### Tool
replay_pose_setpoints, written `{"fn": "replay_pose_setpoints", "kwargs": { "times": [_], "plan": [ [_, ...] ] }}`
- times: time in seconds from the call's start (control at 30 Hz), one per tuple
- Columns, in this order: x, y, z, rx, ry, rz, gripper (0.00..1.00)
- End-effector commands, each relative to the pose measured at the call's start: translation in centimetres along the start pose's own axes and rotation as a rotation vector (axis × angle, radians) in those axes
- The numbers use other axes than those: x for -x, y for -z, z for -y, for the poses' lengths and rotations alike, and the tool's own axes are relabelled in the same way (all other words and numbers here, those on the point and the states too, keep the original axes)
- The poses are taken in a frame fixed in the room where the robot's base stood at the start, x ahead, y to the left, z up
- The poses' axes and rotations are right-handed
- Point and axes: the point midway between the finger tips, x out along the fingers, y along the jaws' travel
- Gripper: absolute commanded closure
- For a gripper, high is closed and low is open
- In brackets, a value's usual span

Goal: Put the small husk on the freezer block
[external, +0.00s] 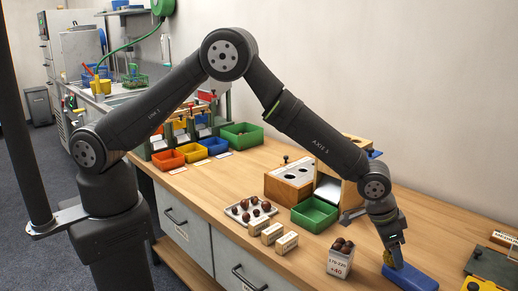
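The blue freezer block (412,279) lies on the bench at the lower right. My gripper (394,262) points down at the block's left end, close above it or touching it. A small yellow-brown thing (387,258), possibly the small husk, shows at the left side of my fingertips. The fingers are too small and too hidden to tell whether they are shut on it. I cannot tell whether it rests on the block or is held.
A carton of chestnuts (341,260) stands just left of my gripper. Behind it are a green tray (314,215) and a wooden box (290,183). A white tray with chestnuts (236,215) and small labelled blocks (272,233) stand further left. A yellow-edged device (486,272) is at the right.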

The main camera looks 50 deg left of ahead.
Motion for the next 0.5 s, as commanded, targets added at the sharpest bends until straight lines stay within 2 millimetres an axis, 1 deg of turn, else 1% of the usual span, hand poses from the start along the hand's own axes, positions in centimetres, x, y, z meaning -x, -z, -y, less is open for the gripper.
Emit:
{"fn": "replay_pose_setpoints", "kwargs": {
  "times": [0.27, 0.37, 0.5],
  "plan": [
    [0.1, 0.1, 0.0, 0.000, 0.000, 0.000, 0.37],
    [0.7, 0.1, 0.0, 0.000, 0.000, 0.000, 0.37],
    [2.6, 0.2, 0.0, 0.000, 0.000, -0.002, 0.37]
  ]
}}
